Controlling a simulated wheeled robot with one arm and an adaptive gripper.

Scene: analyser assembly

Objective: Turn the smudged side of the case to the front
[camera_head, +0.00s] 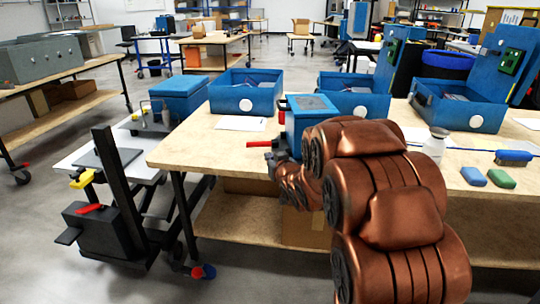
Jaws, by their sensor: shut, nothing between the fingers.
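No smudge can be made out on the part that shows. My gripper (274,158) is small and dark in this view, low at the case's left front corner. It is shut with nothing held; whether it touches the case cannot be told.
Open blue bins (245,95) and (455,108) stand behind and right. A cart (100,220) stands left. The bench's left front is clear.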

